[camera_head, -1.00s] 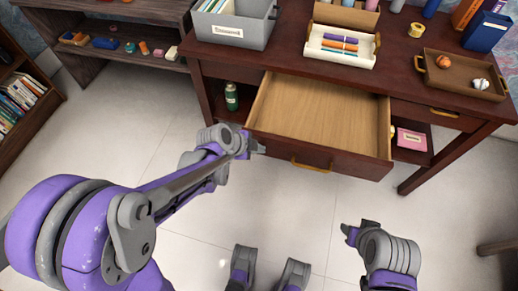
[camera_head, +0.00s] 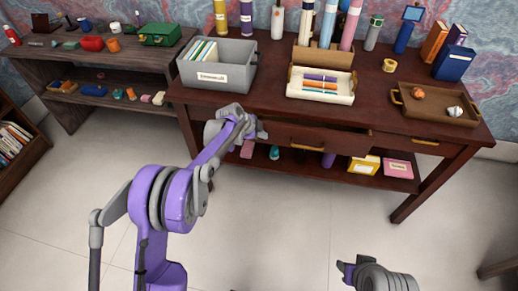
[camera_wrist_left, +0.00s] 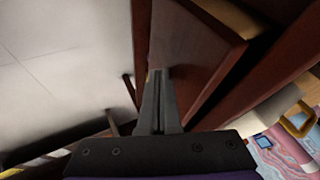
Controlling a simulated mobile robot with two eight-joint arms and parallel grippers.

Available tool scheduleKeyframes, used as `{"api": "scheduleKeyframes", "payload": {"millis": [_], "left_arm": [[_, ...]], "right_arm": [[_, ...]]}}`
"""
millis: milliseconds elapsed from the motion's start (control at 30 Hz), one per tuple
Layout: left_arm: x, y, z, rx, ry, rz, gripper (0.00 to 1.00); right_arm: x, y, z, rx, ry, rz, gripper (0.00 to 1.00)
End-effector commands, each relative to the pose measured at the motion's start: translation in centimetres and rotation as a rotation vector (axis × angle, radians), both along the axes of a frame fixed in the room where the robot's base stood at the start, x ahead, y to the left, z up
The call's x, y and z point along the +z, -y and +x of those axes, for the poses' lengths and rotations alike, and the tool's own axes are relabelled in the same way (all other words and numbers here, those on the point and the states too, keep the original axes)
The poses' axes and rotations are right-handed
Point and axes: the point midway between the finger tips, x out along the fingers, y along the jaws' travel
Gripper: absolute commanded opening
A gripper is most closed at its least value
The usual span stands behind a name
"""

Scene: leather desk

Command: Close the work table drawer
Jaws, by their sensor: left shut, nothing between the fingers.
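The work table (camera_head: 275,90) is dark reddish wood. Its wide middle drawer (camera_head: 335,139) has a brass handle (camera_head: 309,148). The drawer front stands slightly proud of the table frame, and little of the inside shows from above. The left wrist view shows the drawer front (camera_wrist_left: 195,40) close up, with a narrow gap behind it. My left gripper (camera_head: 262,130) is shut and empty, with its fingertips at the left part of the drawer front, seemingly touching it. My right gripper (camera_head: 347,269) is low in the picture, away from the table; its jaw opening is unclear.
A grey bin (camera_head: 240,78), a white pen tray (camera_head: 318,94) and a brown tray (camera_head: 435,113) stand on the table top. Boxes lie on the shelf below the drawer. A second shelf unit (camera_head: 100,65) stands at left. The floor in front is clear.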

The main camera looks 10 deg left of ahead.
Motion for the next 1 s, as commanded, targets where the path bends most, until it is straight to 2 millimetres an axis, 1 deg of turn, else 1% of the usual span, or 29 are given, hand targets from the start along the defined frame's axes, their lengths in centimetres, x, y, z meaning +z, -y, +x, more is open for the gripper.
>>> {"api": "scheduleKeyframes", "payload": {"millis": [33,100,200,300,800,1000], "left_arm": [[0.0,0.0,0.9,0.0,0.0,0.0,0.0],[0.0,0.0,1.7,0.0,0.0,0.0,0.0],[0.0,0.0,2.6,0.0,0.0,0.0,0.0],[0.0,0.0,3.0,0.0,0.0,0.0,0.0],[0.0,0.1,3.2,0.0,0.0,0.0,0.0],[0.0,0.7,2.8,0.001,0.0,0.0,0.0]], "right_arm": [[0.2,0.0,0.0,0.0,0.0,0.0,0.47],[0.2,0.0,0.0,0.0,0.001,0.0,0.47],[0.3,0.0,0.0,0.0,0.001,0.0,0.47],[0.4,0.0,0.0,0.0,0.001,0.0,0.47],[0.4,0.0,0.0,0.0,0.001,0.0,0.47],[0.3,0.0,0.0,0.0,0.001,0.0,0.47]]}}
